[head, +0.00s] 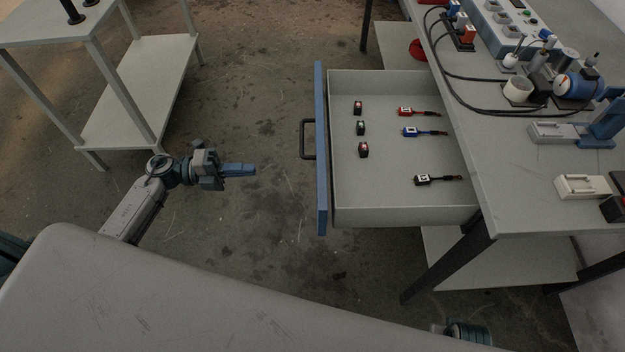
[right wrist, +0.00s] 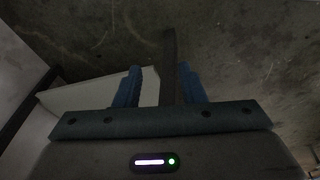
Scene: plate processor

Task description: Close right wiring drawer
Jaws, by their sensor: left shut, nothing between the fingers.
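The wiring drawer (head: 400,205) is pulled out to the left from under the workbench in the head view. It has a grey tray, a blue front panel (head: 321,150) and a black bar handle (head: 305,139). Several small red, black and blue connector parts lie inside it. My left gripper (head: 254,170) is shut and empty, left of the handle and apart from it, pointing right. My right gripper (right wrist: 160,86) shows in the right wrist view with its two blue fingers apart. Its fingertips are not visible in the head view.
The workbench top (head: 490,170) carries black cables, a white cup (head: 518,90) and several devices. A dark table leg (head: 452,265) stands below the drawer's near corner. A grey shelf table (head: 130,100) stands at the left.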

